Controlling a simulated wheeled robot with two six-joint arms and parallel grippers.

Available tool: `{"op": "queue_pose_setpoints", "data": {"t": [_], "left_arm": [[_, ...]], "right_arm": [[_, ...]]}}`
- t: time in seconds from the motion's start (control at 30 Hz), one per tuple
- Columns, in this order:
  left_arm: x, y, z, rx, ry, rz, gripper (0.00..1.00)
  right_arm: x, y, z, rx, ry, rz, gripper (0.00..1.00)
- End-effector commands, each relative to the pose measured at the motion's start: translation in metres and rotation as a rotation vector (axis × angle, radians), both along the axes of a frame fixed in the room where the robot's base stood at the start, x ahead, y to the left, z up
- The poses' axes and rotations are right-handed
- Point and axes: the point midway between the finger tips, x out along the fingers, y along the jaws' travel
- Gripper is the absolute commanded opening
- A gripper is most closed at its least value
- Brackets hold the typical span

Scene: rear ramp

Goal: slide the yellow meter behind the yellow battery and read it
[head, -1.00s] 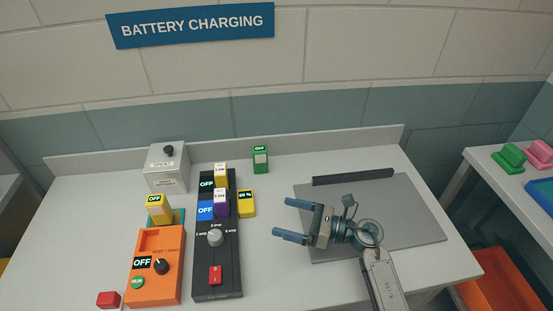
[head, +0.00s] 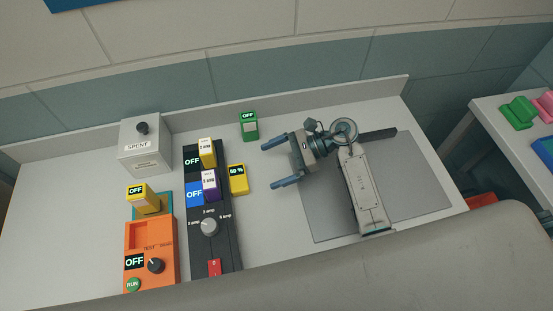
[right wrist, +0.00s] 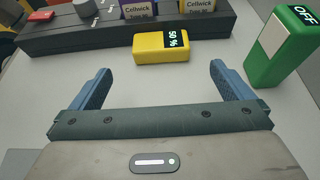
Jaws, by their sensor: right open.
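The yellow meter (head: 238,179) stands on the table against the right side of the black charger, its display reading 50 %. It also shows in the right wrist view (right wrist: 160,47), ahead of and between the open fingers, not touched. The yellow battery (head: 207,152) sits in the charger's rear slot, left of and behind the meter; a purple battery (head: 210,184) sits in front of it. My right gripper (head: 272,163) is open and empty, to the right of the meter, its fingers pointing left. My left gripper is not in view.
A green block reading OFF (head: 249,126) stands behind the meter, near the right finger's side in the wrist view. The black charger (head: 222,226), orange tester (head: 139,242), yellow OFF block (head: 142,197) and SPENT box (head: 146,148) fill the left. A grey mat (head: 420,185) lies right.

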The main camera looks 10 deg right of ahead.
Motion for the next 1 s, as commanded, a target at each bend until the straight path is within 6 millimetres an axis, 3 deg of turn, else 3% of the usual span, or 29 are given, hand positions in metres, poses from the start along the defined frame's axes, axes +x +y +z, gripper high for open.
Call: {"op": "queue_pose_setpoints", "data": {"t": [0.6,1.0], "left_arm": [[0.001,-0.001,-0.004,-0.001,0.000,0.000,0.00],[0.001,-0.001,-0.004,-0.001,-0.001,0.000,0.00]], "right_arm": [[0.000,0.087,-0.036,0.003,0.001,-0.002,1.00],[0.000,0.097,-0.040,0.000,0.001,-0.001,1.00]]}}
